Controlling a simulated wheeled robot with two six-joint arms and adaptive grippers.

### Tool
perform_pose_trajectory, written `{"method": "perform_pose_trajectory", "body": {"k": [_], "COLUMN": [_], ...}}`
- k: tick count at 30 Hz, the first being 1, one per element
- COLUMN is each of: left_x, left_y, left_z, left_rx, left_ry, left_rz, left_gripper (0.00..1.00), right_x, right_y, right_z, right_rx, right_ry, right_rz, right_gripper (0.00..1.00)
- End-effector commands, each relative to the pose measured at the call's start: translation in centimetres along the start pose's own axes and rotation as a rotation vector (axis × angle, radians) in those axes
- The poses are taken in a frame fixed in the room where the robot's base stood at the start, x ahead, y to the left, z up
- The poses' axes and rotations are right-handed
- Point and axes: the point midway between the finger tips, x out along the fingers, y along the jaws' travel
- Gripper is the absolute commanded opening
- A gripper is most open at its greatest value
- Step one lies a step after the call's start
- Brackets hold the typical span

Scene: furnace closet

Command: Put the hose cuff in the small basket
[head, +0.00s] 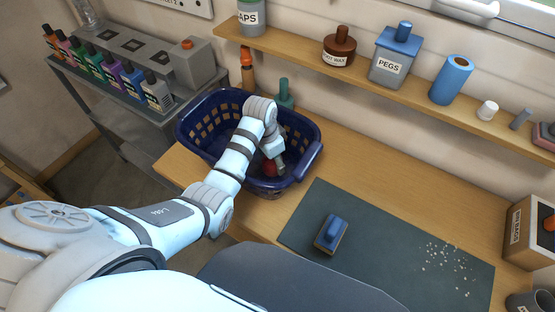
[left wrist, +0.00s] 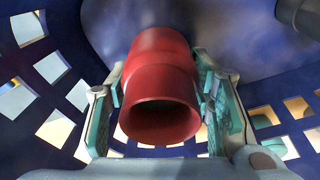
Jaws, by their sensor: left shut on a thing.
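The hose cuff (left wrist: 160,88) is a red, open-ended tube in the left wrist view. My left gripper (left wrist: 160,100) is shut on it, with one finger on each side. In the head view, a bit of the red cuff (head: 268,168) shows below my left gripper (head: 274,160), inside the dark blue basket (head: 308,131). The basket's perforated wall (left wrist: 60,100) surrounds the cuff in the left wrist view. Whether the cuff touches the basket floor cannot be told. My right gripper is not in view.
The basket stands on a wooden bench beside a dark mat (head: 385,235). A blue-topped brush (head: 331,233) and scattered white bits (head: 450,265) lie on the mat. A shelf (head: 380,80) with jars runs above. A grey cart (head: 110,95) with bottles stands at left.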

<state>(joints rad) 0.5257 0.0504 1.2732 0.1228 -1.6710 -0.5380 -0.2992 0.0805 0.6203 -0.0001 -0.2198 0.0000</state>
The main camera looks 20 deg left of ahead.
Motion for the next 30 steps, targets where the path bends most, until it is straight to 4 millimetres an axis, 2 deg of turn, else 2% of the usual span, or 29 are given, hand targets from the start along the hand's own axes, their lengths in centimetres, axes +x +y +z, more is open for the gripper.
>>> {"method": "perform_pose_trajectory", "body": {"k": [9,10,13,14,24,26,30], "left_x": [0.4,0.4,0.4,0.4,0.1,-0.3,-2.6], "left_y": [-0.2,-0.1,-0.1,-0.1,-0.1,0.0,0.4], "left_z": [0.2,0.2,0.2,0.2,0.1,-0.1,-1.1], "left_rx": [-0.004,-0.004,-0.003,-0.003,-0.002,0.001,0.019], "left_ry": [0.001,0.001,0.001,0.001,0.001,0.003,0.005], "left_rz": [-0.002,-0.002,-0.001,-0.001,-0.001,-0.001,0.0], "left_gripper": [0.03,0.49,0.65,0.68,0.68,0.68,0.68], "right_x": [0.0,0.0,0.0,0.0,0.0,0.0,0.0], "right_y": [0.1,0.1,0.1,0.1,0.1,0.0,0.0], "right_z": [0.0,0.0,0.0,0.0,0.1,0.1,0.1], "right_rx": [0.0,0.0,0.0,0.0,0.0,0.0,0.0], "right_ry": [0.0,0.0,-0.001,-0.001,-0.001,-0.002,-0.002], "right_rz": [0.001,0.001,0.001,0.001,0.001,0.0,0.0], "right_gripper": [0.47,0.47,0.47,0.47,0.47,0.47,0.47]}}
